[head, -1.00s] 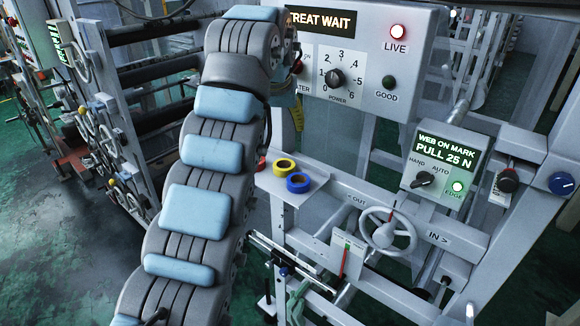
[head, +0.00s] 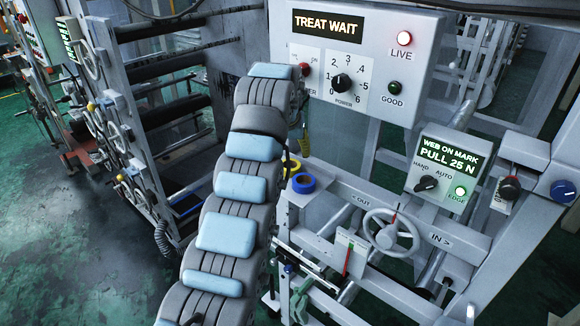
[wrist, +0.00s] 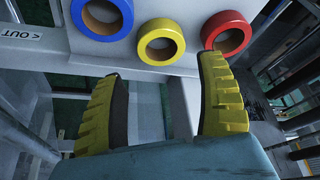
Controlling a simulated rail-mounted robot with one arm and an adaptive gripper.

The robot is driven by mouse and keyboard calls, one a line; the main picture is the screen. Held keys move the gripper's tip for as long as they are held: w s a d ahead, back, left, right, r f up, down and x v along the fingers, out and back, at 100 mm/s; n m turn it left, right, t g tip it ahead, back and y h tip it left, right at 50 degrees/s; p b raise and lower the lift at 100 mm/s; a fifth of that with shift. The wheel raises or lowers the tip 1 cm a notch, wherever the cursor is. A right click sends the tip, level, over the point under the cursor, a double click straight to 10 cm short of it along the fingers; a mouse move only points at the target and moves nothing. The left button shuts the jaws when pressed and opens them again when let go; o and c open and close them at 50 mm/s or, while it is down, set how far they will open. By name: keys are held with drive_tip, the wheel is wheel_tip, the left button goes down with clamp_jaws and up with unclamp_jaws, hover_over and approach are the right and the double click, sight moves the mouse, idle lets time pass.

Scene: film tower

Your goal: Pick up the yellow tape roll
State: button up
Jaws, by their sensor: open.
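The yellow tape roll (wrist: 161,57) sits on a pale shelf in the wrist view, between a blue roll and a red roll. In the head view only part of the yellow roll (head: 292,165) shows, the rest hidden behind my arm. My gripper (wrist: 165,80) is open and empty in the wrist view, with ribbed yellow fingers spread apart. The yellow roll appears beyond the gap between the fingertips. The right fingertip overlaps the lower edge of the red roll in the picture; I cannot tell if they touch. My gripper is hidden behind my arm in the head view.
The blue roll (wrist: 102,14) and red roll (wrist: 227,33) flank the yellow one. The shelf (wrist: 195,12) is pale metal. A control panel (head: 365,60) stands above it, with a handwheel (head: 391,230) and a smaller panel (head: 446,170) to the right.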

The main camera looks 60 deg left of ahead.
sight(290, 164)
drive_tip(key=shift+x, duration=1.2)
drive_tip(key=shift+p+x, duration=0.85)
drive_tip(key=shift+x, duration=1.8)
drive_tip(key=shift+s, duration=0.1)
drive_tip(key=shift+c, duration=0.4)
drive_tip(key=c, duration=0.8)
drive_tip(key=shift+r, duration=0.1)
